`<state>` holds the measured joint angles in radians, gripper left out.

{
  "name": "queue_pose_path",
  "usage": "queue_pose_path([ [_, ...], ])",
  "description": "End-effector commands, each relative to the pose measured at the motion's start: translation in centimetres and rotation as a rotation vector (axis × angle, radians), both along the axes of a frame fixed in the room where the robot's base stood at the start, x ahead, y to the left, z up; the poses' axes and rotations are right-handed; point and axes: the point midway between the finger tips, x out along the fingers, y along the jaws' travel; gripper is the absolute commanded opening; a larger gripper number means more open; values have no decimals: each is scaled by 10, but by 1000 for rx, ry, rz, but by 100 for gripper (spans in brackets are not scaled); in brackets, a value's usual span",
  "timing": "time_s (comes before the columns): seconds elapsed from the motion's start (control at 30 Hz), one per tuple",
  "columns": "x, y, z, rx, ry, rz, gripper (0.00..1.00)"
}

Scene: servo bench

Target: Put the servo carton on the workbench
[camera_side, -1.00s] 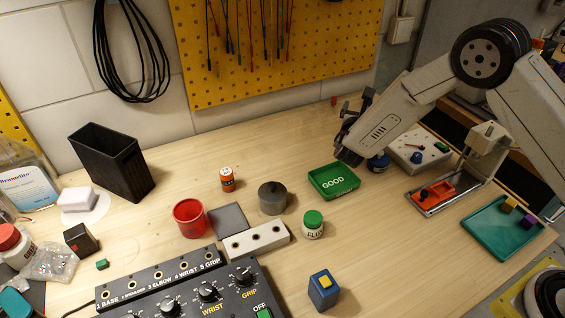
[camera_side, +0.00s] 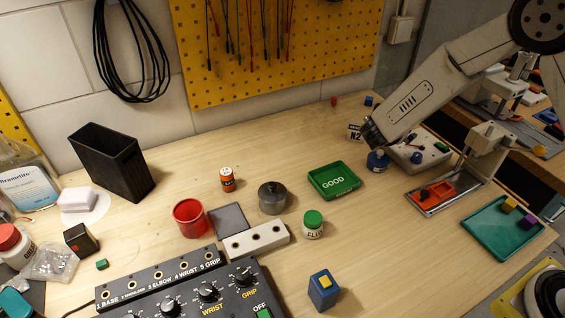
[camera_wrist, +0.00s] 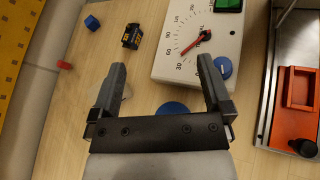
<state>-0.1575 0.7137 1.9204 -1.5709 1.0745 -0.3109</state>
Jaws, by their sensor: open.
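The wooden workbench (camera_side: 215,143) fills the middle of the side view. I cannot pick out the servo carton with certainty. A black box with a red mark (camera_side: 81,239) stands at the far left, and a blue box with a yellow top (camera_side: 323,290) stands at the front.
A white dial box (camera_wrist: 192,58) is close by my gripper's right finger. A red vise-like fixture (camera_side: 437,193) and a teal tray (camera_side: 490,240) lie to the right. The green GOOD tray (camera_side: 318,190) is left of the jar.

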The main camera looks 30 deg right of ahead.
Motion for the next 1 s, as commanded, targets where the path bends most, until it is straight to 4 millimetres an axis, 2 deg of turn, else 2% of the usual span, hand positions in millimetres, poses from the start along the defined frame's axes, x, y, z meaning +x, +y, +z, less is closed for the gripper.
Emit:
queue_pose_path([
  [0.1, -32, -4, -2, 153, -20, -135, 100],
  [0.23, -65, -2, -5, 321, -57, -286, 100],
  [0.5, -126, 19, -9, 657, -178, -608, 100],
  [0.7, -159, 41, -6, 892, -309, -853, 100],
  [1.0, -190, 71, 5, 1200, -558, -1207, 100],
])
